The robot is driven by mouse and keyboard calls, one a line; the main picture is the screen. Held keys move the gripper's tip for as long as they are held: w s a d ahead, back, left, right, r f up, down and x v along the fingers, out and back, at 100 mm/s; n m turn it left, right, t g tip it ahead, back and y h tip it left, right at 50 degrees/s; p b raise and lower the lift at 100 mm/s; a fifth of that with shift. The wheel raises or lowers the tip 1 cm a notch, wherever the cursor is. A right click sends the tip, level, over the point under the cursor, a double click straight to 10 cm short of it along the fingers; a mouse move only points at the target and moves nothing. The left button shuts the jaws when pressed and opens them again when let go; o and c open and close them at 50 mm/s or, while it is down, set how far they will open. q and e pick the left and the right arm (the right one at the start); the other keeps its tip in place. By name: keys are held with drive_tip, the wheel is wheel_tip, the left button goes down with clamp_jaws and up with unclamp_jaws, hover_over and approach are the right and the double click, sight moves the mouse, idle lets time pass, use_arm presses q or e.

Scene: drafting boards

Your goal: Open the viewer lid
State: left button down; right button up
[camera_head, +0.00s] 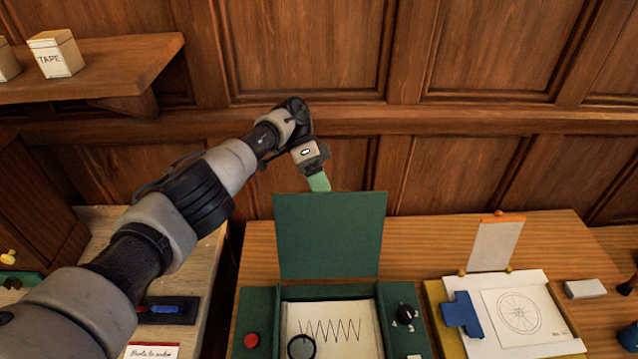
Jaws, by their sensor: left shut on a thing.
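The viewer lid (330,238) is a dark green panel standing nearly upright at the back of the green viewer box (258,305). The box is open below it and shows a sheet with a zigzag line (335,331) and a round dark-rimmed lens (301,347). My left gripper (319,182) is at the lid's top edge, shut on it. A light green piece shows at its fingertips; the exact contact is partly hidden behind the lid. My right gripper is not in view.
A red button (251,340) and a black knob (405,314) flank the opening. To the right, a drawing board (552,292) holds a wheel drawing and a blue clip (462,314). A wooden shelf (120,72) with a tape box (56,54) hangs upper left. Wood panelling stands close behind.

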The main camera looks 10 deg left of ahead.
use_arm(q)
drive_tip(key=c, duration=1.2)
unclamp_jaws()
drive_tip(key=shift+s+f, duration=0.1)
drive_tip(key=shift+f, duration=0.5)
drive_tip(key=shift+o, duration=0.2)
drive_tip(key=shift+r, duration=0.1)
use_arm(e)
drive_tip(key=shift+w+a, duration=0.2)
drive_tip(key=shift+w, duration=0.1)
use_arm(q)
drive_tip(key=s+d+r+b, duration=0.4)
drive_tip(key=d+r, duration=0.7)
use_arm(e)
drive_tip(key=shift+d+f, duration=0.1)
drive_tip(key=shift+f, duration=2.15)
